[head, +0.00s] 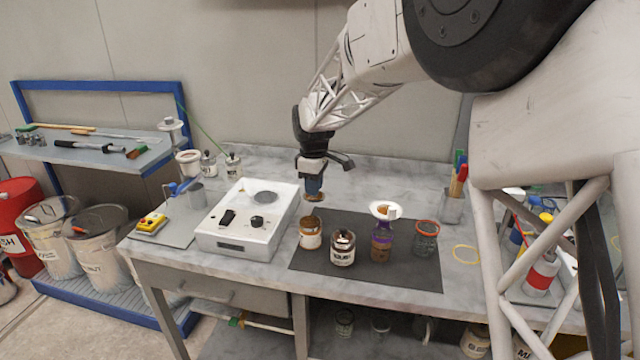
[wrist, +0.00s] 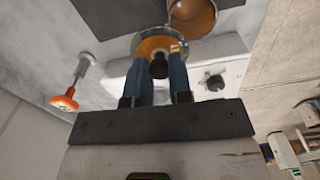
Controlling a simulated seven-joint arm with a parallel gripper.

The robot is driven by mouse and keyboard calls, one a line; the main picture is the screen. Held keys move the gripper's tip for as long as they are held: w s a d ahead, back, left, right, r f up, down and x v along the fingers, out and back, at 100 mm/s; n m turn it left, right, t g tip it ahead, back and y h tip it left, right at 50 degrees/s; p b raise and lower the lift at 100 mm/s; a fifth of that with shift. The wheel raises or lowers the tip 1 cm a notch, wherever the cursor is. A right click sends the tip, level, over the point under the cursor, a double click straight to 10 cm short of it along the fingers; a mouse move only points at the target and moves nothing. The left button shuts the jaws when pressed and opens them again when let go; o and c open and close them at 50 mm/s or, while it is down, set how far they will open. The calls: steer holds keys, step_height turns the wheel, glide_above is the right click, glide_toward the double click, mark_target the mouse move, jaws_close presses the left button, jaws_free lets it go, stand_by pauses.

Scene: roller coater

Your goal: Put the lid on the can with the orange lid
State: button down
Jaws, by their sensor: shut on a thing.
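My gripper (head: 313,186) is shut on a small orange-brown lid (head: 313,197) above the dark mat. In the wrist view, my gripper (wrist: 160,66) has its two blue fingers on either side of the lid's dark knob, with the orange disc of the lid (wrist: 152,46) beyond them. A can with an orange-brown top and pale label (head: 311,240) stands upright on the mat, below the lid and apart from it. A round brown opening, apparently this can (wrist: 192,16), shows at the top of the wrist view.
On the mat (head: 365,277) stand a dark-topped jar (head: 342,250), a purple bottle (head: 381,251) with a white funnel, and a red-rimmed glass (head: 426,241). A white device (head: 240,235) with knobs stands left of the mat. A brush holder (head: 452,207) stands at the right.

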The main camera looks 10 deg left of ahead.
steer(key=shift+s+r, duration=0.25)
steer(key=shift+s, duration=0.5)
steer(key=shift+s+r, duration=0.25)
steer(key=shift+s, duration=0.45)
steer(key=shift+s+r, duration=0.25)
steer(key=shift+s, duration=0.5)
steer(key=shift+f, duration=0.2)
steer(key=shift+f, duration=2.95)
steer(key=shift+f, duration=0.2)
steer(key=shift+c, duration=2.4)
jaws_free()
steer(key=shift+r, duration=0.2)
step_height(320, 180, up, 6)
steer(key=shift+r, duration=0.25)
